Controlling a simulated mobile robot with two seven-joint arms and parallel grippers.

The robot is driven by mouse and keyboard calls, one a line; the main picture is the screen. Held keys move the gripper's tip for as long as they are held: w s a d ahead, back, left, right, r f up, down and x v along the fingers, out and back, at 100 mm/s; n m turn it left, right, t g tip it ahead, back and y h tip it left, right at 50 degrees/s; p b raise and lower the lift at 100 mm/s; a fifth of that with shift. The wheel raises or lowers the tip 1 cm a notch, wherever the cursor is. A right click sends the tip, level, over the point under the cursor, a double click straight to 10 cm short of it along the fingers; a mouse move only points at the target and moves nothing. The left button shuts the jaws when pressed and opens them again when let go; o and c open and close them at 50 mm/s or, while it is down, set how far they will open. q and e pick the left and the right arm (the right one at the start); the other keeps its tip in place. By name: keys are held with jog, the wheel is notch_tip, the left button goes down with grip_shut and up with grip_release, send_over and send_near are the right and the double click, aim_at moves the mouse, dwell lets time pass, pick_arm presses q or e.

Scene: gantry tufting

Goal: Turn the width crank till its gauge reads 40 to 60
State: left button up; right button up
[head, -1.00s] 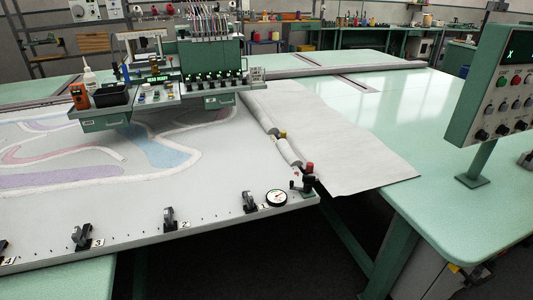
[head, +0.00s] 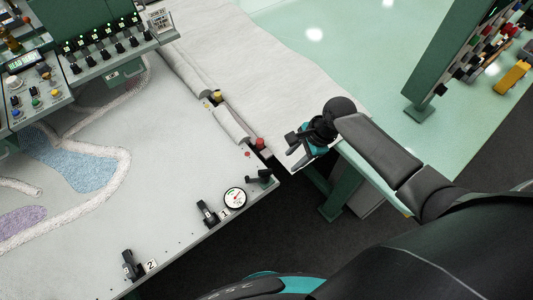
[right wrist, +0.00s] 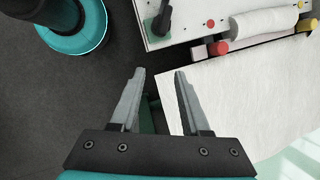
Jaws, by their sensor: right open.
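The gauge (head: 235,198) is a round white dial with a dark rim near the frame corner in the head view; its reading is too small to make out. A dark crank (head: 259,178) sits beside it at the corner, and it seems to show as a dark green piece in the right wrist view (right wrist: 161,20). A red knob (head: 260,144) is close by, also in the right wrist view (right wrist: 222,47). My right gripper (head: 291,150) is open and empty, right of the crank and apart from it; its fingers show in the right wrist view (right wrist: 160,74). My left gripper is out of view.
Black clamps (head: 207,213) line the frame's front edge. A green control post (head: 418,108) stands on the right table. Dark floor (head: 230,255) is open in front of the frame.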

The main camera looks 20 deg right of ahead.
jog(key=m+p, duration=0.2)
send_near(266, 170)
jog(key=d+r, duration=0.3)
jog(key=r, duration=0.2)
pick_arm(q)
jog(key=b, duration=0.1)
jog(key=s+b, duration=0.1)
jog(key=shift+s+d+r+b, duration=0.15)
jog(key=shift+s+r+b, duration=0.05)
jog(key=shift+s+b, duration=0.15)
pick_arm(e)
jog(key=shift+g+y, duration=0.4)
jog(key=shift+y, duration=0.1)
jog(key=x, duration=1.4)
jog(key=shift+w+a+f, duration=0.1)
jog(key=shift+a+f, duration=0.05)
jog(key=shift+f, duration=0.05)
grip_shut()
